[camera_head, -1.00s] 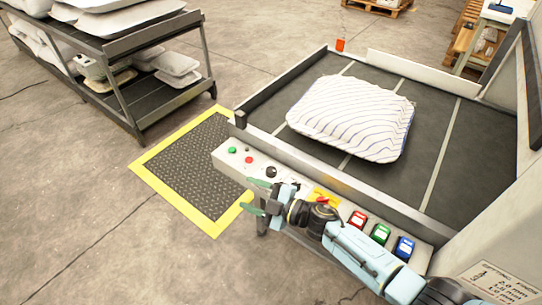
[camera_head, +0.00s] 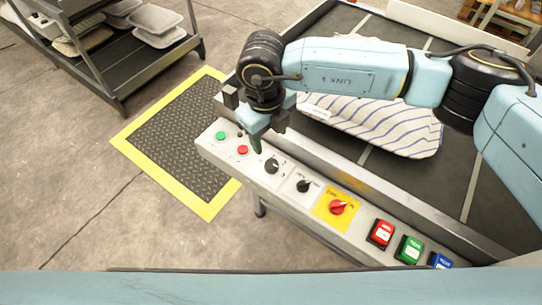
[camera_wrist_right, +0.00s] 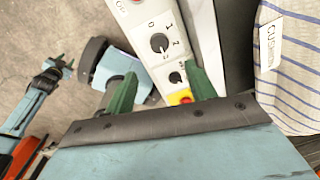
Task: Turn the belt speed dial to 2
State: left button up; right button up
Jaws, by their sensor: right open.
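The belt speed dial (camera_head: 271,165) is a black knob on the pale control panel (camera_head: 212,149). In the right wrist view the dial (camera_wrist_right: 159,42) has the marks 0, 1 and 2 around it; its exact setting is hard to read. My right gripper (camera_head: 256,143) points down just above and left of the dial, partly hidden by its own wrist. In the right wrist view its green fingers (camera_wrist_right: 162,88) are apart, with nothing between them. My left gripper (camera_wrist_right: 64,62) shows small at the left of the right wrist view; its jaw state is unclear.
A green and a red button (camera_head: 242,150) lie left of the dial. A second black knob (camera_head: 303,186), a red knob (camera_head: 337,207) on yellow and several coloured buttons lie to its right. A striped pillow (camera_head: 390,128) lies on the belt behind. A shelf rack (camera_head: 120,85) stands left.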

aim_at(272, 163)
notch_tip(272, 163, down, 10)
jog(key=shift+w+d+f+b, duration=0.1)
jog(key=shift+w+d+b, duration=0.05)
jog(key=shift+b, duration=0.65)
pick_arm(q)
jog(key=shift+w+d+r, duration=0.15)
jog(key=shift+w+r, duration=0.05)
jog(key=shift+w, duration=0.7)
jog(key=shift+w+d+r, duration=0.1)
jog(key=shift+w+r, duration=0.15)
jog(key=shift+w, duration=0.6)
jog(key=shift+w+d+r, duration=0.15)
jog(key=shift+w+r, duration=0.05)
jog(key=shift+w, duration=0.7)
pick_arm(e)
jog(key=shift+w+f, duration=0.1)
jog(key=shift+f, duration=0.55)
jog(key=shift+c, duration=0.3)
jog(key=c, duration=0.9)
